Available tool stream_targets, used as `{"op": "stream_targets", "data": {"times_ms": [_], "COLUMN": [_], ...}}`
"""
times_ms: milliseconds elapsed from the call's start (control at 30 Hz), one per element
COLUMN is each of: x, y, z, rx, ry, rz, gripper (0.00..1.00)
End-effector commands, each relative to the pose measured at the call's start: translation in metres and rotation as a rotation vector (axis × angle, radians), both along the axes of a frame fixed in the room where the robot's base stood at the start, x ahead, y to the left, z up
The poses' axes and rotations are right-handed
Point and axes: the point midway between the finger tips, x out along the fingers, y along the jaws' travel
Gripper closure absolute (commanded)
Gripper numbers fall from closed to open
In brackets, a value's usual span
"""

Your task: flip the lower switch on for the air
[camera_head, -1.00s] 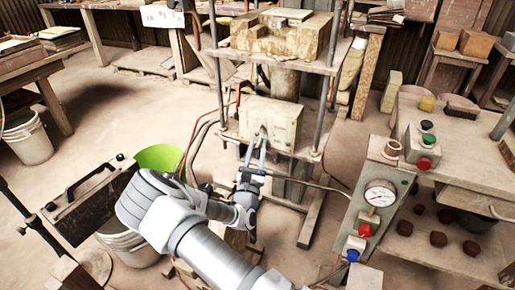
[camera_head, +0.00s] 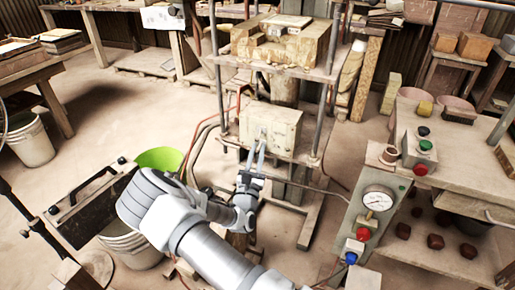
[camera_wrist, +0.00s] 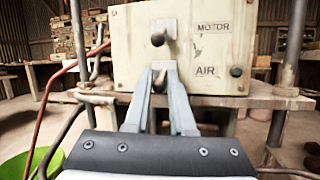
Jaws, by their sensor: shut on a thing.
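A pale, worn switch box (camera_head: 285,130) stands on the press's lower shelf. In the wrist view the box (camera_wrist: 120,50) faces me, with the words MOTOR and AIR beside two switches. The upper switch (camera_wrist: 158,38), beside MOTOR, has a dark round knob and is clear of my fingers. The lower switch (camera_wrist: 160,76), beside AIR, is between my fingertips and partly hidden by them. My gripper (camera_wrist: 161,72) is shut on the lower switch's lever. In the head view my gripper (camera_head: 262,143) reaches the box's front; the switches are too small to tell apart there.
The press's upright rods (camera_head: 323,120) flank the box. Red and dark hoses (camera_head: 205,135) hang at its left. A gauge panel (camera_head: 372,205) and a workbench (camera_head: 455,150) stand at the right. A green bowl (camera_head: 160,158) and a bucket (camera_head: 130,245) are at the left.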

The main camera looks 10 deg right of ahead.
Motion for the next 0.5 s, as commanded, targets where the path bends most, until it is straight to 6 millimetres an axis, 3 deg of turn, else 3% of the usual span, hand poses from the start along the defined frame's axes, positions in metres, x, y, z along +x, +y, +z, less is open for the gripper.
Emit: {"op": "stream_targets", "data": {"times_ms": [100,500], "x": [-0.001,-0.003], "y": [0.001,0.001], "z": [0.011,0.020], "rx": [0.033,0.178], "ry": [0.048,0.246], "rz": [0.000,-0.001], "gripper": [1.00,1.00]}}
